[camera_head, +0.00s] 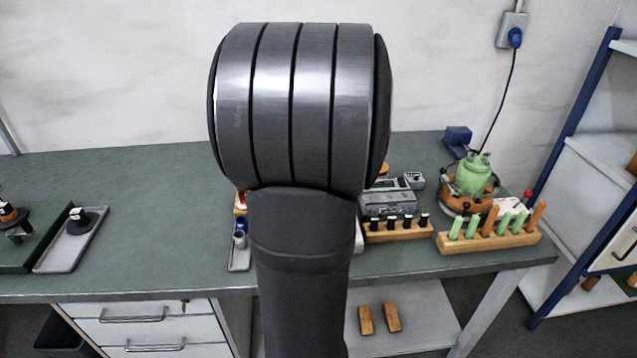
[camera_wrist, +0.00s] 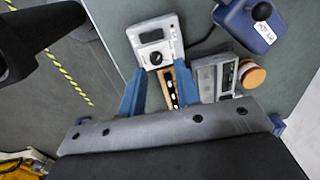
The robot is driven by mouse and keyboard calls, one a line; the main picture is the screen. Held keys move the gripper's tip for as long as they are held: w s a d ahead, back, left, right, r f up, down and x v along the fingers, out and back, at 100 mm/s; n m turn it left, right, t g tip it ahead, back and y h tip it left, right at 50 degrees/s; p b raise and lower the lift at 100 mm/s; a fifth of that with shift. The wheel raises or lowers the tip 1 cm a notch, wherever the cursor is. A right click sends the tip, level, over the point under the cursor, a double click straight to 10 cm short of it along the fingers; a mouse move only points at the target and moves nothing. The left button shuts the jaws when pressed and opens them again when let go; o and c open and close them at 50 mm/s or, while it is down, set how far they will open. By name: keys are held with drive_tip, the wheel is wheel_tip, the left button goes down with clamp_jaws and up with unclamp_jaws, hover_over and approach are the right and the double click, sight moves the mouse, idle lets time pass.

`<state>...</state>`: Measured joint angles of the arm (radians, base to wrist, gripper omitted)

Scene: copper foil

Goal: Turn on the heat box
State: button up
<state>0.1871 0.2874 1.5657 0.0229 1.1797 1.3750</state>
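A small white-grey box (camera_wrist: 153,30) with a dark display and a black round knob (camera_wrist: 156,58) is at upper middle in the wrist view. A blue box (camera_wrist: 240,28) with a black knob on top and a white label, perhaps reading "HOT", is at upper right. I cannot tell for sure which is the heat box. In the head view the blue box (camera_head: 458,137) stands at the back right of the bench. My gripper (camera_wrist: 160,72) has its blue fingers apart with nothing held, the tips near the white-grey box's knob end. My arm hides the gripper in the head view.
A wooden rack (camera_head: 398,231) with dark pieces and a grey instrument (camera_head: 388,203) stand close by. A green vessel (camera_head: 474,177) sits in an orange-rimmed holder at right, behind a rack of green and wooden sticks (camera_head: 490,238). The left middle of the bench (camera_head: 150,190) is clear.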

drive_tip(key=shift+a+f, duration=0.1)
drive_tip(key=shift+f, duration=0.15)
clamp_jaws()
drive_tip(key=f, duration=0.4)
drive_tip(key=w+f, duration=0.1)
drive_tip(key=f, duration=0.4)
drive_tip(key=w+f, duration=0.1)
drive_tip(key=f, duration=0.3)
drive_tip(key=shift+f, duration=0.4)
drive_tip(key=shift+w+f, duration=0.1)
drive_tip(key=shift+f, duration=0.25)
drive_tip(key=shift+r, duration=0.1)
